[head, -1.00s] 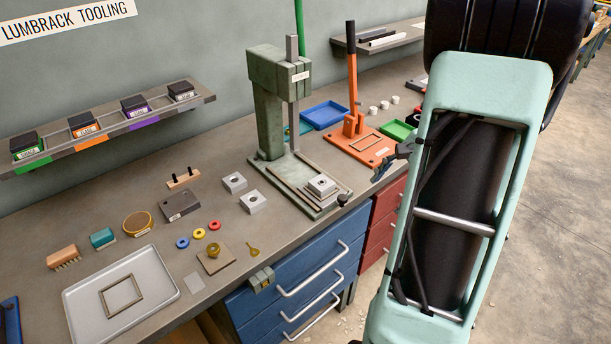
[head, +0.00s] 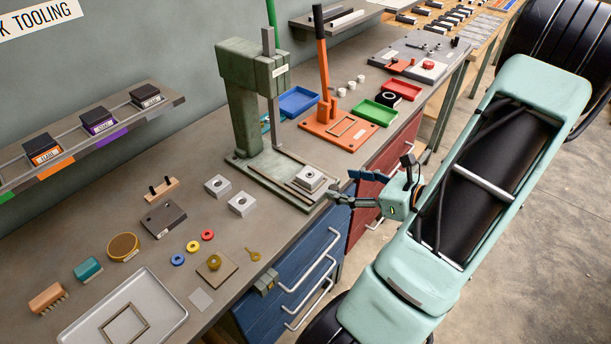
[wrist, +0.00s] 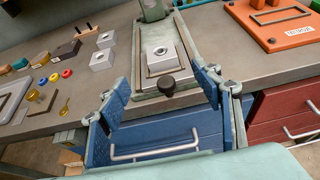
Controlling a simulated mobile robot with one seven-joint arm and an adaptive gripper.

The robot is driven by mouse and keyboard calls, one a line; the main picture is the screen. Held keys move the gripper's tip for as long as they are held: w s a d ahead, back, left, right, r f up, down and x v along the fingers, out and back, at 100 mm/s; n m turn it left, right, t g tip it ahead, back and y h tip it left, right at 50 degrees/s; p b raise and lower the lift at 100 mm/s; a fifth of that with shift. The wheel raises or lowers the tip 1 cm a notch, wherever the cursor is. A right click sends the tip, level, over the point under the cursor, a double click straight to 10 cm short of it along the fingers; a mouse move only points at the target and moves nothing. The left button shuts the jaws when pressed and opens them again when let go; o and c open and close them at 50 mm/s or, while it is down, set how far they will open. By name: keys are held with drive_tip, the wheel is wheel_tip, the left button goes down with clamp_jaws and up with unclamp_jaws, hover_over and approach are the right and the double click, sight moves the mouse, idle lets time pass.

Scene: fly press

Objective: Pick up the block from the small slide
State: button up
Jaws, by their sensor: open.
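A light grey metal block (head: 309,179) with a round hole in its top sits on the small slide (head: 295,190) at the base of the green press. In the wrist view the block (wrist: 160,56) rests on the slide (wrist: 148,84), with a dark round knob (wrist: 167,84) at the slide's near end. My gripper (head: 341,184) is open and empty at the bench's front edge, just in front of the slide and block. In the wrist view its two fingers (wrist: 166,86) stand wide apart, with block and knob seen between them, beyond the tips.
The green press column (head: 243,110) rises behind the slide. Two similar blocks (head: 241,204) stand on the bench to its left. An orange lever press (head: 338,128) is on the right. Blue drawers with handles (head: 307,277) lie below the bench edge.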

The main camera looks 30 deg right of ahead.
sight(314, 177)
drive_tip(key=p+x, duration=0.1)
drive_tip(key=x, duration=0.8)
drive_tip(key=shift+w+d+f, duration=0.1)
drive_tip(key=c, duration=1.2)
drive_tip(key=shift+c, duration=0.9)
